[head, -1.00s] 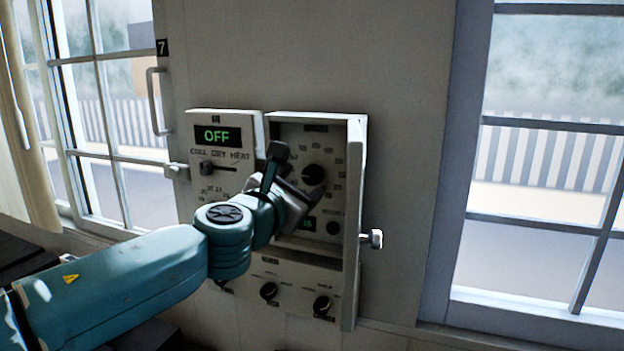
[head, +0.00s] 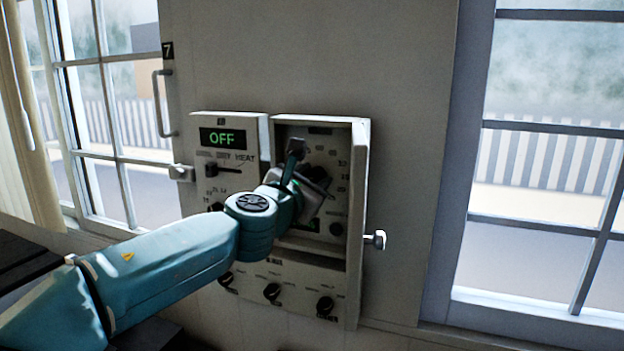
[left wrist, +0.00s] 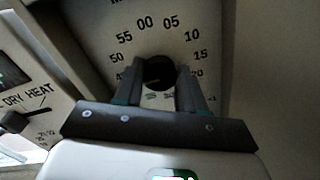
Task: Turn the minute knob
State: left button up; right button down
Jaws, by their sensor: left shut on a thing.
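The minute knob (left wrist: 158,72) is a dark round knob at the middle of a pale dial marked 00, 05, 10 and on to 55. My left gripper (left wrist: 160,78) has one finger on each side of the knob and is shut on it in the left wrist view. In the head view the left gripper (head: 314,184) reaches into the open box and covers most of the knob. My right gripper is in neither view.
The dial sits inside a recessed box with a raised right side wall (head: 357,220). An OFF display (head: 222,137) and a mode slider (head: 211,170) are to its left. Small knobs (head: 272,291) line the panel below. Windows flank the wall.

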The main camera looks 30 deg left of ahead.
pick_arm(q)
jog(key=shift+n, duration=0.3)
jog(key=n+b, duration=0.1)
jog(key=n, duration=0.1)
jog(key=shift+n+b, duration=0.35)
jog(key=shift+n, duration=0.05)
jog(key=n+b, duration=0.2)
jog(key=n, duration=0.3)
jog(key=shift+a, duration=0.1)
jog(key=n+b, duration=0.2)
jog(key=n, duration=0.3)
jog(key=n+b, duration=0.2)
jog(key=n, duration=0.2)
jog(key=shift+r, duration=0.1)
jog(key=shift+s+n+t, duration=0.1)
jog(key=shift+n+t, duration=0.2)
jog(key=shift+n, duration=0.2)
